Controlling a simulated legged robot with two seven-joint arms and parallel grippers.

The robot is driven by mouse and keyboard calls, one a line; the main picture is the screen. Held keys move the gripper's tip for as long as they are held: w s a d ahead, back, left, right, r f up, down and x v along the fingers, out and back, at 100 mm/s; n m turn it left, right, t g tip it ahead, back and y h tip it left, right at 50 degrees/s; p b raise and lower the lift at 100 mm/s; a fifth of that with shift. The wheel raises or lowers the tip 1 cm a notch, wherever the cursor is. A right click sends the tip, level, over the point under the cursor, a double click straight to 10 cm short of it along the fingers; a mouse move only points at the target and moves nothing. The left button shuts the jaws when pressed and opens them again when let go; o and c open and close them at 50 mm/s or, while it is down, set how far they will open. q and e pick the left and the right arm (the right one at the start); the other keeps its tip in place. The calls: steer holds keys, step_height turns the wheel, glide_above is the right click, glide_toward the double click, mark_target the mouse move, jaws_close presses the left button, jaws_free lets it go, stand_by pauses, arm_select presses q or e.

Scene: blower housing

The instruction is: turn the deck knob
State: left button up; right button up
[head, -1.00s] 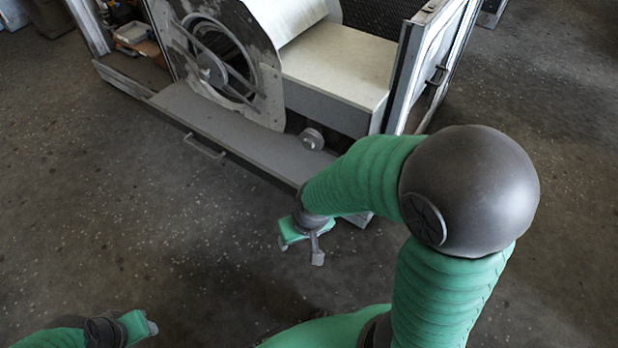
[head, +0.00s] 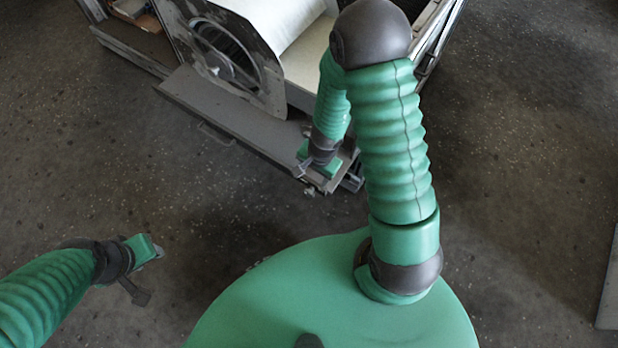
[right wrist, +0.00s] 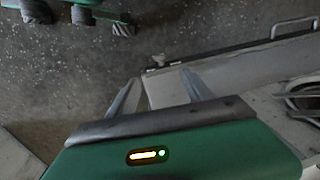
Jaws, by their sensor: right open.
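The deck (head: 235,112) is the flat grey shelf at the front of the blower housing. I cannot make out its knob for certain now; my right forearm and gripper cover that end of the deck in the head view. My right gripper (head: 314,178) is at the deck's right front corner, pointing down. In the right wrist view its two fingers (right wrist: 162,92) are spread and empty, with grey deck surface between and beyond them. My left gripper (head: 155,255) hangs over bare floor at the lower left, far from the deck; its finger gap is unclear.
The blower's round opening (head: 222,52) stands behind the deck. A bar handle (head: 215,134) sticks out from the deck's front; it also shows in the right wrist view (right wrist: 294,24). A small fitting (right wrist: 157,62) sits at the deck edge. Floor in front is clear.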

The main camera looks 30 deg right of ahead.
mark_target(307, 191)
steer(key=f+b, duration=0.4)
steer(key=f, duration=0.1)
steer(key=w+f+b, duration=0.1)
steer(key=f+b, duration=0.3)
steer(key=f, duration=0.2)
steer(key=f+b, duration=0.4)
steer(key=f, duration=0.2)
steer(key=shift+w+a, duration=0.3)
steer(key=shift+w, duration=0.05)
steer(key=shift+c, duration=0.3)
jaws_close()
steer(key=shift+r+p, duration=0.2)
steer(key=shift+p, duration=0.25)
steer(key=p, duration=0.3)
steer(key=r+p, duration=0.1)
steer(key=p, duration=0.2)
steer(key=shift+w+a+r+g, duration=0.1)
steer(key=shift+w+a+g, duration=0.2)
steer(key=p, duration=0.6)
steer(key=shift+f+g+p, duration=0.3)
steer(key=shift+f+p, duration=0.1)
steer(key=shift+f, duration=0.15)
steer(key=shift+d+f+h, duration=0.1)
steer(key=shift+f+h, duration=0.1)
steer(key=shift+h, duration=0.1)
